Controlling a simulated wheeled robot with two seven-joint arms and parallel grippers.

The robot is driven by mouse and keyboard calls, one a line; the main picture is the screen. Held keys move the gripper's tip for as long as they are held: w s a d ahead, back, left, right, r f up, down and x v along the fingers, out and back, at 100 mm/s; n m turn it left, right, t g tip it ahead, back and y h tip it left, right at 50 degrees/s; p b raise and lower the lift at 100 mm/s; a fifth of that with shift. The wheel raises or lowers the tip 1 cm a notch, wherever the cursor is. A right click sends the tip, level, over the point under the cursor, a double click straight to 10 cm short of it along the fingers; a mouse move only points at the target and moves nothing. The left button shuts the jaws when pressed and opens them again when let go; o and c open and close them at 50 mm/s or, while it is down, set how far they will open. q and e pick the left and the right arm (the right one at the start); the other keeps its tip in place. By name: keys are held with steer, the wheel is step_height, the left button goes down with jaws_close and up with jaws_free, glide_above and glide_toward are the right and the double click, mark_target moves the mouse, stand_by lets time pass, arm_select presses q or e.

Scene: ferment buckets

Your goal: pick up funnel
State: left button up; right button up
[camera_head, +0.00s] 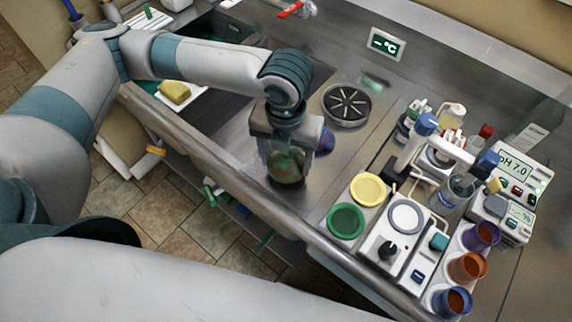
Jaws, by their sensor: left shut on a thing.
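My left gripper (284,160) points down over the metal counter, near its front edge. It is shut on a dull green, round thing that I take to be the funnel (287,170). The fingers and the wrist hide much of its shape. It is low over the counter, and I cannot tell whether it touches it. A small blue thing (326,141) shows just right of the gripper, partly hidden by it. My right gripper is not in view.
A round drain-like plate (347,104) lies behind the gripper. To the right stand a yellow lid (368,189), a green lid (346,221), a stirrer-like device (405,218), bottles, meters and several coloured cups. A yellow sponge (174,92) lies by the sink at left.

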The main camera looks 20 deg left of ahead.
arm_select(q)
steer(key=w+d+r+b, duration=0.3)
steer(key=d+r, duration=0.5)
steer(key=d, duration=0.3)
steer(key=shift+w, duration=0.55)
steer(key=w+a+n, duration=0.2)
steer(key=a+n, duration=0.7)
steer(key=n, duration=0.8)
steer(key=w+a+r+n, duration=0.1)
steer(key=a+n, duration=0.8)
steer(key=n, duration=0.9)
steer(key=shift+w+a, duration=0.4)
steer(key=shift+a, duration=0.15)
